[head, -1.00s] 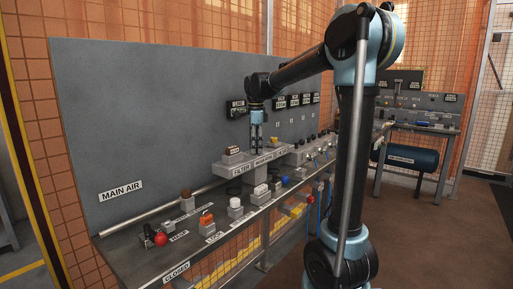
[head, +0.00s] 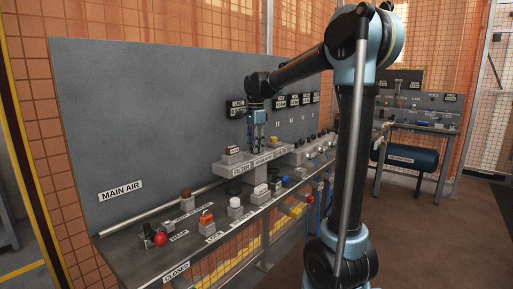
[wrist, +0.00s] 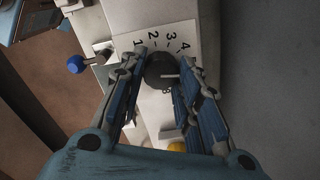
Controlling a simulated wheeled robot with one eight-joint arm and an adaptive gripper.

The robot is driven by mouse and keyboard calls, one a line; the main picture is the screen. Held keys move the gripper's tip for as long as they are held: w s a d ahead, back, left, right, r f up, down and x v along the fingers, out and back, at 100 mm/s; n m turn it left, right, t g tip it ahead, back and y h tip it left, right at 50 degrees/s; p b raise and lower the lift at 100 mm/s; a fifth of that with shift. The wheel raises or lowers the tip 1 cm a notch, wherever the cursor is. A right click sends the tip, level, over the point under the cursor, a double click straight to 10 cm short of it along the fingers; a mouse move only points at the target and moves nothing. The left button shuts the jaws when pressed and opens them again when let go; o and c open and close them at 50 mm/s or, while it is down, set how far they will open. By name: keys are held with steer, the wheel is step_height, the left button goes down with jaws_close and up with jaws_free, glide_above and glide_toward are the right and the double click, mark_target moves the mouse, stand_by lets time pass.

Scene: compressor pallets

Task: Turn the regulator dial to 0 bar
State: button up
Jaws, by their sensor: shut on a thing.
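The regulator dial (wrist: 160,70) is a dark round knob on a pale housing in the wrist view. The numbers 1, 2, 3 and 4 (wrist: 160,42) curve along its far side, and a thin light mark on the knob points right, below the 4. My gripper (wrist: 164,67) has a blue-grey finger on each side of the knob and is shut on it. In the head view my gripper (head: 257,148) points straight down onto the raised shelf (head: 233,166); the dial is too small to make out there.
A blue knob (wrist: 76,64) sits left of the dial in the wrist view, and a yellow one (wrist: 177,146) is below. In the head view, a red ball knob (head: 160,239) and several buttons line the bench. A LINE display (head: 237,108) hangs on the grey panel (head: 130,120) behind.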

steer(key=n, duration=0.4)
steer(key=shift+n, duration=0.3)
steer(key=n, duration=0.3)
steer(key=shift+a+n, duration=0.1)
steer(key=shift+n, duration=0.3)
steer(key=n, duration=1.2)
steer(key=shift+a+n, duration=0.1)
steer(key=shift+n, duration=0.2)
steer(key=n, duration=0.3)
steer(key=shift+n, duration=0.3)
steer(key=n, duration=0.3)
steer(key=shift+n, duration=0.3)
steer(key=shift+s+n, duration=0.1)
steer(key=shift+n, duration=1.7)
